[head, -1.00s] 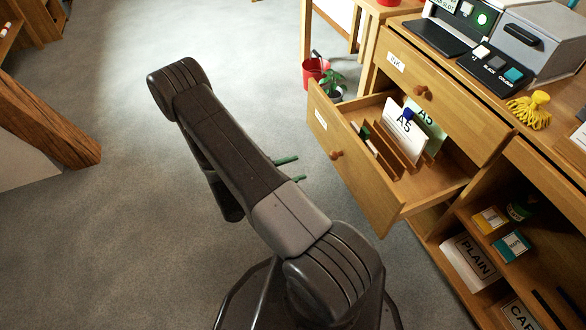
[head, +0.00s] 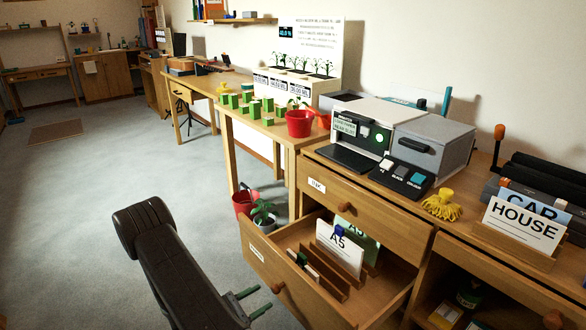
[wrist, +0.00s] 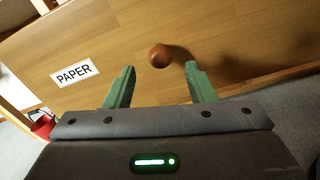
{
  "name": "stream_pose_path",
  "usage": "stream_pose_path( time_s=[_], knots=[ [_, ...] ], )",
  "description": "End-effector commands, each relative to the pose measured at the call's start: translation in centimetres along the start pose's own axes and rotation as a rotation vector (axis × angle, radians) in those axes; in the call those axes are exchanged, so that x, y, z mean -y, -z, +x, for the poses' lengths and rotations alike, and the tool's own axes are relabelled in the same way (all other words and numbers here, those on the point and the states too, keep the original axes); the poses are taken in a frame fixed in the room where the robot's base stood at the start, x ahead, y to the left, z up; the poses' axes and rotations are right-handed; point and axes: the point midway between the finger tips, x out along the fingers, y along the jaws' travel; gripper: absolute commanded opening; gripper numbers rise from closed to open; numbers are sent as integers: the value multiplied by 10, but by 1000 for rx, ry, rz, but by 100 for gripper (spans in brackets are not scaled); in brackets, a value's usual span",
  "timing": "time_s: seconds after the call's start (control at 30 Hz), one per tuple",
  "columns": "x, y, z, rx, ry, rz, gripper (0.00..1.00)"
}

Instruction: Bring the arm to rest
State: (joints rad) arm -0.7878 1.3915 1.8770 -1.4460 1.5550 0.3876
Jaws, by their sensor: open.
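My gripper (wrist: 158,82) has green fingers, spread apart with nothing between them. In the wrist view it faces the wooden drawer front (wrist: 130,40), with the round knob (wrist: 159,55) ahead between the fingertips and apart from them. In the head view the green fingertips (head: 258,299) show beside my dark arm, left of the open drawer. The rest of the gripper is hidden behind the arm there.
The paper drawer (head: 325,300) stands open, holding A5 sheets (head: 338,252) in dividers. Above it are a shut drawer (head: 365,208) and a printer (head: 432,145). A red bucket (head: 245,203) and potted plant (head: 263,216) stand behind. Open grey floor (head: 70,200) lies to the left.

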Motion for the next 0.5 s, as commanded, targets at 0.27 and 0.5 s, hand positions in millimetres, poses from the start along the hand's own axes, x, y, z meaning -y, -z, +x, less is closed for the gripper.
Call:
stream_pose_path(
  time_s=[0.27, 0.5],
  knots=[
    [1, 1, 37, 1, 4, 1, 50],
    [0, 0, 58, 1, 2, 1, 50]
  ],
)
